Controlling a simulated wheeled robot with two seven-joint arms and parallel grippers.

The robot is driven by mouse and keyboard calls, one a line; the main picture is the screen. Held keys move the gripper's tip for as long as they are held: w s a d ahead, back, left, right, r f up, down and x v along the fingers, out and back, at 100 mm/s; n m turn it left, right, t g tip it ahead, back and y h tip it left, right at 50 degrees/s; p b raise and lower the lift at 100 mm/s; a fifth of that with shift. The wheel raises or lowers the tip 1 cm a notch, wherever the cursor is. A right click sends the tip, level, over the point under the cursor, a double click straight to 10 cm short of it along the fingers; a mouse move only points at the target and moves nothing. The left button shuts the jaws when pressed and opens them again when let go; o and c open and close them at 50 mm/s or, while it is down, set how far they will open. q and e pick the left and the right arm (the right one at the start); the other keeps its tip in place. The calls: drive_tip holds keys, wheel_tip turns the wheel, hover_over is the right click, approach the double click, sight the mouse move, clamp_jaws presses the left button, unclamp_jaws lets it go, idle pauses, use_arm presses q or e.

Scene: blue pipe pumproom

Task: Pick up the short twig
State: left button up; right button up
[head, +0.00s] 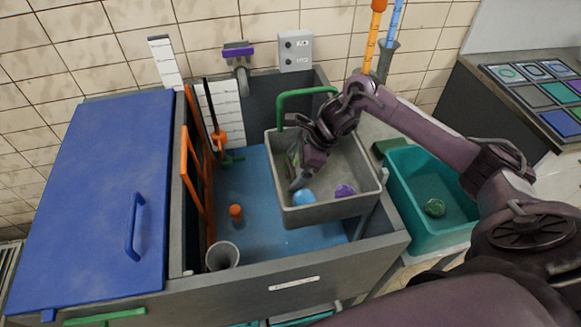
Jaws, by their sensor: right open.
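My right gripper (300,178) reaches down from the right into a grey basket (330,211) with a green handle. It is open, with its fingers low inside the basket, near the left wall. I cannot make out the short twig for certain. Something small and greenish-brown shows beside the fingers, partly hidden by the gripper, and I cannot tell what it is. A light blue round thing (304,197) lies just right of and below the fingertips. A purple round thing (345,191) lies further right in the basket. My left gripper is not in view.
The basket sits in a grey tank with a blue floor (262,215). An orange piece (236,212) and a grey cup (222,257) stand there. A blue lid (90,200) covers the left.

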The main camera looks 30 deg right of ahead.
drive_tip(key=shift+s+a, duration=0.1)
drive_tip(key=shift+c, duration=0.6)
drive_tip(key=c, duration=0.8)
drive_tip(key=shift+o, duration=0.2)
drive_tip(key=shift+r, duration=0.1)
